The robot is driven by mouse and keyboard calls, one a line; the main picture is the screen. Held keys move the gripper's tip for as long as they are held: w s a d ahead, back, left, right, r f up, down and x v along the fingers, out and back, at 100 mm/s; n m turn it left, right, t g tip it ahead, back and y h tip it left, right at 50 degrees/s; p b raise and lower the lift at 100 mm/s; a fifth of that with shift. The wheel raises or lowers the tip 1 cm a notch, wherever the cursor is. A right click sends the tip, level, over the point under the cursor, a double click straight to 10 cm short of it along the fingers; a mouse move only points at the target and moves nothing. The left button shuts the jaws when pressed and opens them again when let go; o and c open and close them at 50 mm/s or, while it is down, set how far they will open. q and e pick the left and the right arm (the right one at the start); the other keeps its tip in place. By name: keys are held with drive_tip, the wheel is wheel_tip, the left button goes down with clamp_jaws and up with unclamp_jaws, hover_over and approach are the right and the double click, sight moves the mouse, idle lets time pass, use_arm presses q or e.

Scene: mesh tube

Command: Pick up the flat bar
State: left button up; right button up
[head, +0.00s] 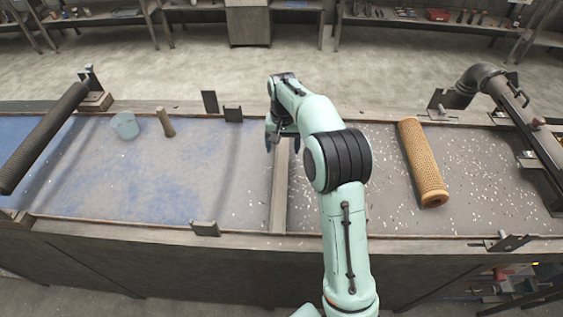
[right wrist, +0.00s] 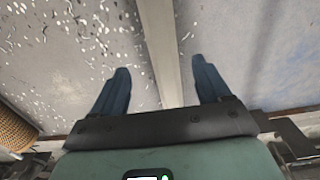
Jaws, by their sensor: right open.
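A long, narrow, pale grey flat bar (head: 279,195) lies across the work table from its back side to its front edge, near the middle. My right gripper (head: 282,143) is over the far part of the bar, with its fingers pointing down. In the right wrist view the bar (right wrist: 161,45) runs between the two blue fingers of the open right gripper (right wrist: 160,66), with a gap on each side. The gripper holds nothing. My right arm hides part of the table beside the bar. My left gripper is not in view.
A tan mesh tube (head: 423,160) lies to the right among white flecks. A pale blue cup (head: 125,125) and a small wooden peg (head: 166,122) stand at the left. A dark roller (head: 45,137) spans the left end, and a dark pipe (head: 525,115) the right.

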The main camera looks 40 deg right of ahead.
sight(281, 160)
drive_tip(key=shift+w+a+f, duration=0.1)
drive_tip(key=shift+f, duration=1.45)
drive_tip(key=shift+w+f, duration=0.1)
drive_tip(key=shift+f, duration=1.4)
drive_tip(key=shift+r, duration=0.15)
clamp_jaws()
